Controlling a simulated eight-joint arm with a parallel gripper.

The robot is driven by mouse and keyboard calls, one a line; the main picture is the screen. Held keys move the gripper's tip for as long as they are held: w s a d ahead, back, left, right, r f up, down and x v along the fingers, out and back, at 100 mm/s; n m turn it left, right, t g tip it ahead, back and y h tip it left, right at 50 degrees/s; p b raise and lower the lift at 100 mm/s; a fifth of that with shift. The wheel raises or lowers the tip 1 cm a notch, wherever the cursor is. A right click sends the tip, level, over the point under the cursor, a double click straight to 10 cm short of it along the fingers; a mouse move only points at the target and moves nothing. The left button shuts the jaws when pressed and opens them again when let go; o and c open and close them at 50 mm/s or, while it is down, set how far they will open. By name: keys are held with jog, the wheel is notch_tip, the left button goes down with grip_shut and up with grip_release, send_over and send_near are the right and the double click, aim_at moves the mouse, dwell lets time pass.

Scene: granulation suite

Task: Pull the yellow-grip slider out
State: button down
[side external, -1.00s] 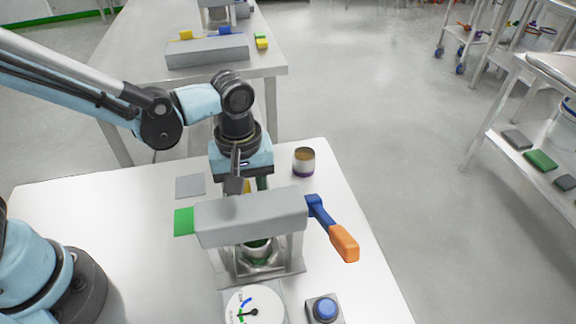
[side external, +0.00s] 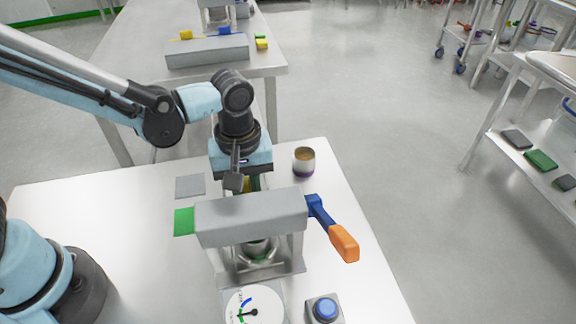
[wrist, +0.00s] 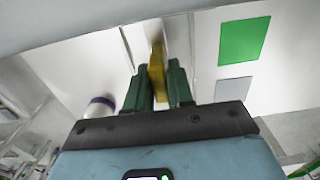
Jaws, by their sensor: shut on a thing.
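The yellow grip (wrist: 157,72) of the slider stands between the two green fingers of my gripper (wrist: 160,80) in the wrist view. The fingers are shut on it, one on each side. In the side view my gripper (side external: 255,183) is behind the grey housing of the press-like fixture (side external: 250,218), and a sliver of the yellow grip (side external: 247,186) shows there. The housing hides most of the fingers and the slider's body in that view. How far the slider stands out cannot be told.
An orange-handled blue lever (side external: 343,243) sticks out at the fixture's right. A blue button (side external: 325,309) and a dial (side external: 254,308) lie in front. A small cup (side external: 304,161) stands behind right. Green (side external: 185,221) and grey (side external: 190,186) squares lie left; bare tabletop surrounds them.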

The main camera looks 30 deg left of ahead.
jog(key=w+a, duration=0.8)
jog(key=shift+w+a, duration=0.2)
jog(key=c, duration=1.3)
grip_release()
jog(key=shift+o, duration=1.1)
jog(key=shift+s+r, duration=0.1)
notch_tip(320, 180, up, 12)
